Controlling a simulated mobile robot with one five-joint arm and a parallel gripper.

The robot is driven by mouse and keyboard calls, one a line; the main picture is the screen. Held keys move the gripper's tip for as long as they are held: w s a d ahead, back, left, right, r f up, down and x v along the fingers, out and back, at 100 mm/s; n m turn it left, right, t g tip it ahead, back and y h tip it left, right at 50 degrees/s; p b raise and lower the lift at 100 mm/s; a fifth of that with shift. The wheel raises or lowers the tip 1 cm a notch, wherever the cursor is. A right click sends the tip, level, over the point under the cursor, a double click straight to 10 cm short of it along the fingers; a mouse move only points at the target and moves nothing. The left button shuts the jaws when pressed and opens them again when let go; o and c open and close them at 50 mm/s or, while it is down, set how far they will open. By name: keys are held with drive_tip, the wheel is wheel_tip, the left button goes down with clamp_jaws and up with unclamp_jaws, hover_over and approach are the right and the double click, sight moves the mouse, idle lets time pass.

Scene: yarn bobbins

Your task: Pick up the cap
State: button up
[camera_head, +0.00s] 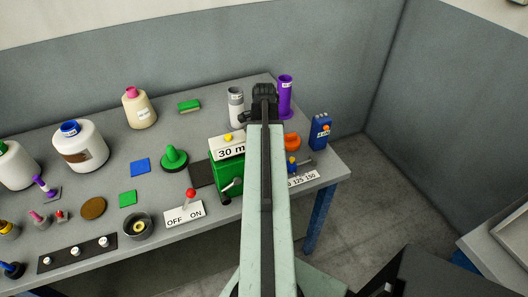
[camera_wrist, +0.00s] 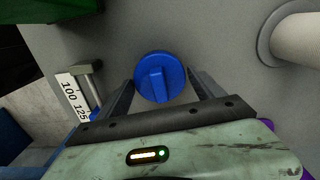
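A round blue cap (camera_wrist: 160,78) with a raised grip ridge rests on the grey table in the wrist view. My gripper (camera_wrist: 161,84) is open, with one finger on either side of the cap. Slight gaps seem to show between the fingers and the cap, and I cannot tell whether the tips reach its height. In the head view my gripper (camera_head: 265,92) is above the back right of the table. The cap is not visible there, probably hidden by my arm.
A grey-white bobbin (camera_head: 236,108) stands left of my gripper and a purple bobbin (camera_head: 285,98) right of it. A green box (camera_head: 226,172), an orange object (camera_head: 292,141) and a scale (camera_head: 304,179) are nearer. A blue box (camera_head: 320,131) stands near the right edge.

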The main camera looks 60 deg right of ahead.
drive_tip(key=c, duration=0.8)
drive_tip(key=shift+r, duration=0.15)
wheel_tip(320, 180, up, 10)
drive_tip(key=p, duration=1)
drive_tip(key=shift+w, duration=0.1)
